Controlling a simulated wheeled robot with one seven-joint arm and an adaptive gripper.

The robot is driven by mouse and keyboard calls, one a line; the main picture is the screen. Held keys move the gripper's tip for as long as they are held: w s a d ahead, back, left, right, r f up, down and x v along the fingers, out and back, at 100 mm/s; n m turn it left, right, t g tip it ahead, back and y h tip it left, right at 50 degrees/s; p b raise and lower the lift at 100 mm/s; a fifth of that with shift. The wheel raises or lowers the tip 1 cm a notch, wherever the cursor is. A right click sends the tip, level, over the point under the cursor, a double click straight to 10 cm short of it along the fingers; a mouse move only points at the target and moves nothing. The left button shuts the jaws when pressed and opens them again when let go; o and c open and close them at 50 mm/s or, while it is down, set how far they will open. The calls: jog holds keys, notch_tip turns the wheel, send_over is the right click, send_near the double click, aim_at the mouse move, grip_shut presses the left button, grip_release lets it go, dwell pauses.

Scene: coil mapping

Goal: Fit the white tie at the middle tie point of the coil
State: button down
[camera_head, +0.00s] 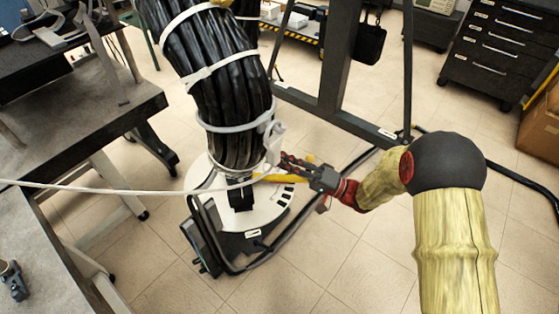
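The coil (207,60), a thick bundle of black cables, rises from the white round base at the centre to the top edge. White ties circle it: one near the top (190,16), one across the middle (220,69) and one lower down (235,127). A white tie's long thin tail (120,187) runs from the left edge to the coil's lower end. My gripper (284,162) is at the right side of the coil's lower end, beside the white tie parts there. Its fingertips are small and partly hidden, so its opening and any contact are unclear.
The round white base (265,212) has dark slots and stands on the tiled floor. Grey tables (100,110) fill the left. A black metal frame (338,60) stands behind the coil. A black drawer cabinet (500,45) is at the back right. Open floor (370,275) lies at the front right.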

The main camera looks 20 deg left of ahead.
jog(key=c, duration=1.8)
grip_release()
jog(key=v, duration=1.2)
